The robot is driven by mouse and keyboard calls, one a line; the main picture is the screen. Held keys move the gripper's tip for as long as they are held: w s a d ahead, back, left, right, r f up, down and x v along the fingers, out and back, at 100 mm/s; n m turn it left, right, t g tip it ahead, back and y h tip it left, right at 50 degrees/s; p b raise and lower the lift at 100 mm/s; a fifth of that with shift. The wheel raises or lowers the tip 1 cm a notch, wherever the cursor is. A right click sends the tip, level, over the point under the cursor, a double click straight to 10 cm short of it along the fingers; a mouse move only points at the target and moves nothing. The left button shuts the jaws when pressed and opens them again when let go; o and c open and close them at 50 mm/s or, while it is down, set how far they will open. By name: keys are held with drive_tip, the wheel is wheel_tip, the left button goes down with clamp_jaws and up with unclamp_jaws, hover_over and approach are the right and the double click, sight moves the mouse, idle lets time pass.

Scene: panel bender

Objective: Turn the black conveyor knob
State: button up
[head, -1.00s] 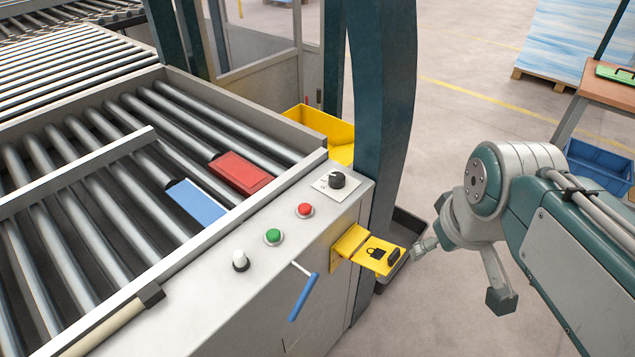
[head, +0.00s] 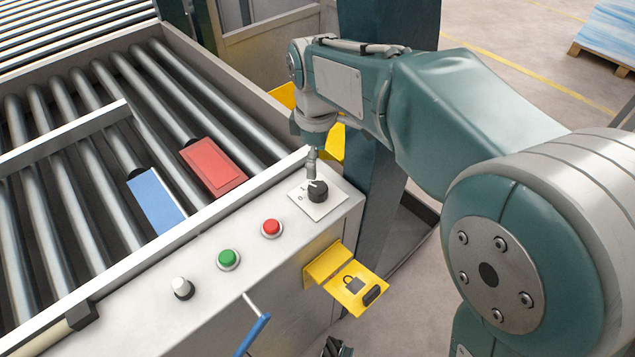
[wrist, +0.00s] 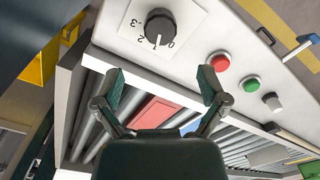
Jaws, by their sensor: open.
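The black conveyor knob (head: 318,192) sits on a white dial plate at the right end of the grey control panel. In the wrist view the black knob (wrist: 161,26) shows with numbers around it; its white mark points down, near the low numbers. My gripper (wrist: 163,84) is open, with its two fingers spread and nothing between them. In the head view my gripper (head: 312,165) points down just above and behind the knob, close to it. I cannot tell there whether it touches the knob.
A red button (head: 271,227), a green button (head: 228,258) and a white knob (head: 182,287) line the panel. A yellow lock flap (head: 345,284) juts from its front, near a blue-handled lever (head: 254,334). Rollers carry a red block (head: 213,167) and a blue block (head: 157,200).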

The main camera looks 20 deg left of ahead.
sight(318, 187)
wheel_tip(318, 187, down, 8)
drive_tip(key=shift+f, duration=0.25)
drive_tip(key=shift+d, duration=0.1)
drive_tip(key=c, duration=1.1)
